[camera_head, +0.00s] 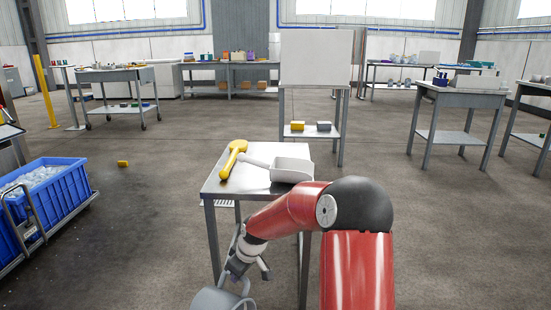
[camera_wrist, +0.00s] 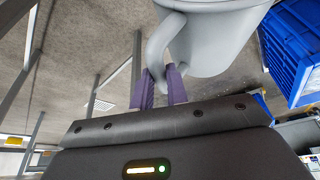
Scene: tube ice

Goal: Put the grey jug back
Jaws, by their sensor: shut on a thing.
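The grey jug (camera_head: 222,299) is at the bottom edge of the head view, left of my red arm and partly cut off. In the wrist view the jug (camera_wrist: 215,40) fills the top, with its handle between my purple fingertips. My gripper (camera_wrist: 160,88) is shut on the jug's handle. In the head view my gripper (camera_head: 237,281) hangs low, in front of the small steel table (camera_head: 225,187) and below its top. The jug is held off the floor. Its inside and contents are hidden.
A blue crate of ice (camera_head: 70,200) stands on a cart at the left. A small yellow block (camera_head: 122,163) lies on the floor. A white cabinet (camera_head: 315,58) and benches stand farther back.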

